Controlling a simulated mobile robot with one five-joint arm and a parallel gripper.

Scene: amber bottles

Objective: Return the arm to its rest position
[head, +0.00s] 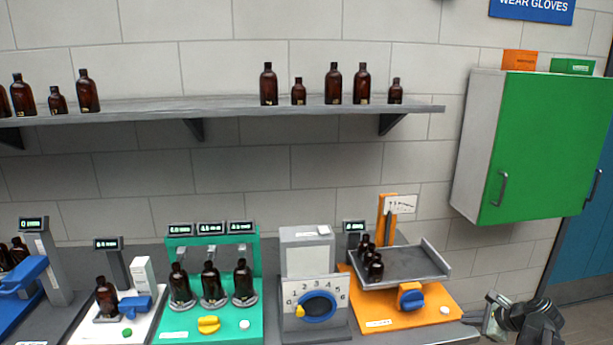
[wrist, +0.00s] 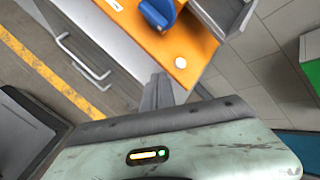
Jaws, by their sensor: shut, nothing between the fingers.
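My gripper (wrist: 158,92) shows in the wrist view as grey fingers closed together beyond a worn pale green housing with a small lit indicator. It is shut with nothing between the fingers. In the wrist view its tips appear over the edge of the orange base (wrist: 165,48), but whether they touch it is unclear. In the head view part of my arm (head: 535,320) is at the lower right, right of the orange base (head: 440,304); the fingers are not clear there.
Small amber bottles (head: 375,266) stand at the tilted grey tray (head: 415,262) on the orange station. More bottles stand on the teal station (head: 205,325) and the wall shelf (head: 225,109). A green-doored cabinet (head: 545,150) hangs at right. Drawer handles (wrist: 85,62) stick out below the counter.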

